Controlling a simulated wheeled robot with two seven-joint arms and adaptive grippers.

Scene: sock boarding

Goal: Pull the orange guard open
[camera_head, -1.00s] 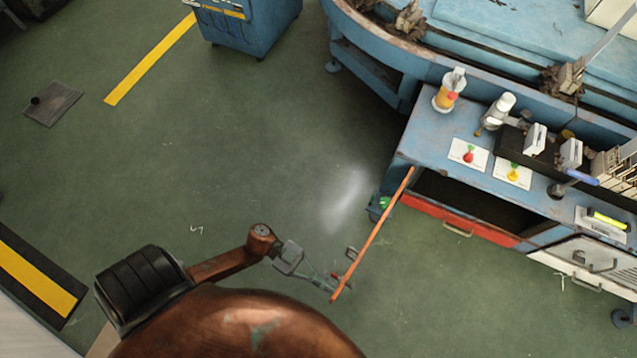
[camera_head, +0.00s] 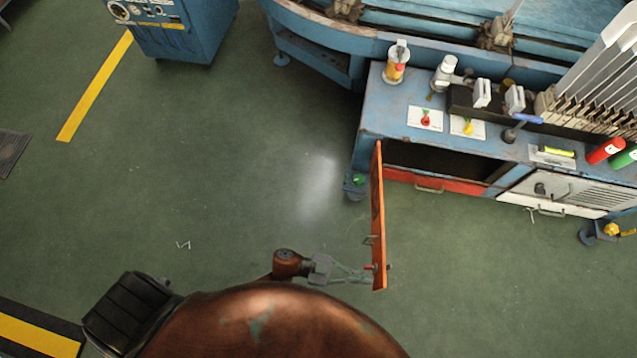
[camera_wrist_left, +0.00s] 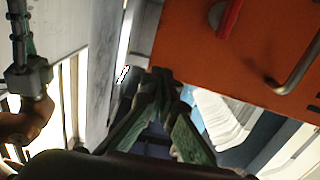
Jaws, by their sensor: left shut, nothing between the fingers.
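The orange guard (camera_head: 377,215) stands swung out from the left front corner of the blue bench (camera_head: 395,115), roughly square to its front. Its metal handle (camera_head: 368,240) is on the left face and shows large in the left wrist view (camera_wrist_left: 297,70), beside a red part (camera_wrist_left: 229,17). The dark compartment (camera_head: 435,163) under the bench top is uncovered. My left gripper (camera_head: 368,273) is shut and empty, at the guard's free end; in the left wrist view its fingertips (camera_wrist_left: 163,78) are close to the panel's edge. Whether they touch is unclear. My right gripper is out of view.
A red drawer front (camera_head: 440,183) and a white vented door (camera_head: 565,190) are right of the guard. Bottles, cards and tools stand on the bench. A blue cabinet (camera_head: 180,30) is at the back left. Green floor left of the guard is clear.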

